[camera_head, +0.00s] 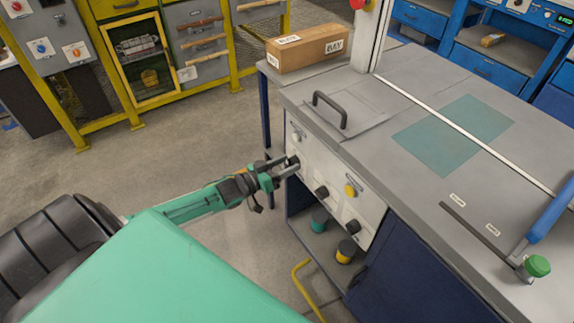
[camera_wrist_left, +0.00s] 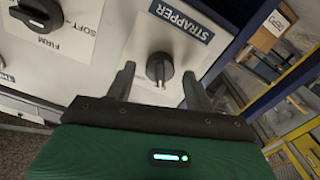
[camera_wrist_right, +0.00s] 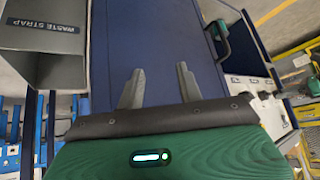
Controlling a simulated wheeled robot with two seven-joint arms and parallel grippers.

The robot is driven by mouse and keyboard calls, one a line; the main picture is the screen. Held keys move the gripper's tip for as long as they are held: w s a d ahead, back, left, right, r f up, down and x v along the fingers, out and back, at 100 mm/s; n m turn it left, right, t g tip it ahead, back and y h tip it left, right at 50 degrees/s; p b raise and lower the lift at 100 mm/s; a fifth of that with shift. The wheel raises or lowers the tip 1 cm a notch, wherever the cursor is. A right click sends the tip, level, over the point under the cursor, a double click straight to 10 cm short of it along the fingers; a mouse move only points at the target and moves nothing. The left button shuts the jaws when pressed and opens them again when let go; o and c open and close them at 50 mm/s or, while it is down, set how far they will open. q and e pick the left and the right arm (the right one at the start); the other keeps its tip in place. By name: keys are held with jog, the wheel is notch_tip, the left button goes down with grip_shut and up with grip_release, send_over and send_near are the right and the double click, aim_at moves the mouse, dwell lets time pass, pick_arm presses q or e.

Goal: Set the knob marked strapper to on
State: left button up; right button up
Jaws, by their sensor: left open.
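The strapper knob (camera_wrist_left: 160,66) is a dark round knob with a raised grip bar, on a white panel under the STRAPPER label (camera_wrist_left: 181,20) in the left wrist view. Its on and off marks cannot be read. My left gripper (camera_wrist_left: 158,86) is open, its fingertips on either side of the knob's lower part; contact cannot be told. In the head view the left gripper (camera_head: 285,166) is at the panel's upper left, partly hiding the knob (camera_head: 293,161). My right gripper (camera_wrist_right: 160,82) is open and empty in front of a blue surface, outside the head view.
A second dark knob (camera_wrist_left: 38,12) labelled FIRM and SOFT is beside it. A box (camera_head: 308,48) lies behind. A waste strap bin (camera_wrist_right: 42,60) shows at the right wrist.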

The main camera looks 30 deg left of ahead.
pick_arm(q)
jog(key=shift+w+d, duration=0.15)
jog(key=shift+w, duration=0.15)
pick_arm(e)
jog(key=shift+a, duration=0.1)
pick_arm(q)
jog(key=shift+c, duration=0.2)
jog(key=c, duration=0.9)
pick_arm(e)
jog(key=s+d+r+g+h+p, duration=0.2)
jog(key=s+d+g, duration=0.1)
jog(key=s+d, duration=0.1)
pick_arm(q)
jog(key=m, duration=0.5)
jog(key=shift+d+r+p, duration=0.1)
jog(key=shift+p, duration=0.3)
jog(key=shift+c, duration=0.2)
jog(key=m+p, duration=0.1)
jog(key=m, duration=0.2)
jog(key=shift+m, duration=0.3)
jog(key=shift+s+m, duration=0.1)
jog(key=shift+m, duration=1.6)
pick_arm(e)
jog(key=shift+m, duration=0.3)
jog(key=shift+x, duration=2.5)
jog(key=shift+s+d+f+g, duration=0.1)
jog(key=shift+f+g, duration=0.15)
jog(key=shift+g, duration=0.05)
